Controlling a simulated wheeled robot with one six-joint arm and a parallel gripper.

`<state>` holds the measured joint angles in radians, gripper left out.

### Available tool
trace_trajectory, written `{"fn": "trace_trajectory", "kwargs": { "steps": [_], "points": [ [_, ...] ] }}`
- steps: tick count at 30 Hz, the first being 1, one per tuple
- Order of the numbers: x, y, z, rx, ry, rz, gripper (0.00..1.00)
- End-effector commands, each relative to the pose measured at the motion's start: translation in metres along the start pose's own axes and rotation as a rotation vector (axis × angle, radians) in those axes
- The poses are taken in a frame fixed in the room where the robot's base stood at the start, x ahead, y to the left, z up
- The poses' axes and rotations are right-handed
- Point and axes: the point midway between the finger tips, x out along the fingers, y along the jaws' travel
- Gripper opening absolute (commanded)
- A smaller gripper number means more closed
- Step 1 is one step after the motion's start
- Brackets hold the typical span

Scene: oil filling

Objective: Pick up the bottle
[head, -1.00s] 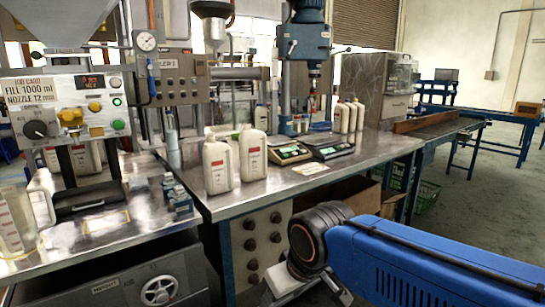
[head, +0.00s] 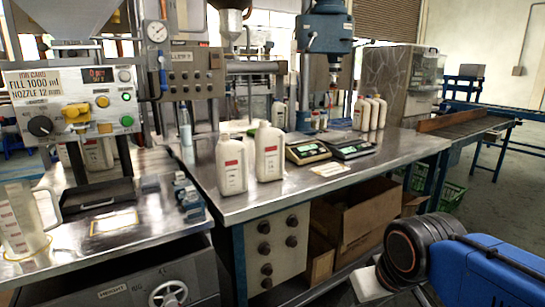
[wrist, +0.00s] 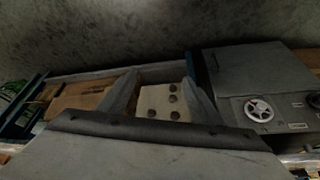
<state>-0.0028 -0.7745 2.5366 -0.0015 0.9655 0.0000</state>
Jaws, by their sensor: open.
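Two white bottles with red-marked labels stand upright side by side on the steel bench: a left one (head: 231,165) and a right one (head: 268,153). Several similar white bottles (head: 369,114) stand farther back on the bench. I cannot tell which bottle is meant. My gripper shows in the wrist view (wrist: 160,80), its two grey fingers apart with nothing held between them. Behind the fingers is the pale knobbed panel under the bench. No bottle shows in the wrist view. In the head view my arm is low at the right, in front of the bench and below the bottles.
The steel bench (head: 225,205) has two scales (head: 307,151) right of the bottles. A filling machine (head: 75,105) stands at left, with a clear measuring jug (head: 20,225) below. A drill press (head: 325,35) rises behind. Cardboard boxes (head: 352,215) sit under the bench.

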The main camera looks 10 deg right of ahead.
Motion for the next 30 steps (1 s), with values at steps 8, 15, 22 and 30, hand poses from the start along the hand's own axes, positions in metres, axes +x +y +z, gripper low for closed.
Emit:
{"fn": "trace_trajectory", "kwargs": {
  "steps": [8,15,22,30],
  "points": [
    [0.000,0.000,0.000,0.000,0.000,0.000,0.59],
    [0.000,0.000,0.000,0.000,0.000,0.000,0.66],
    [0.004,0.011,-0.043,0.018,0.096,0.038,1.00],
    [0.006,0.034,-0.185,0.033,0.436,0.103,1.00]
  ]
}}
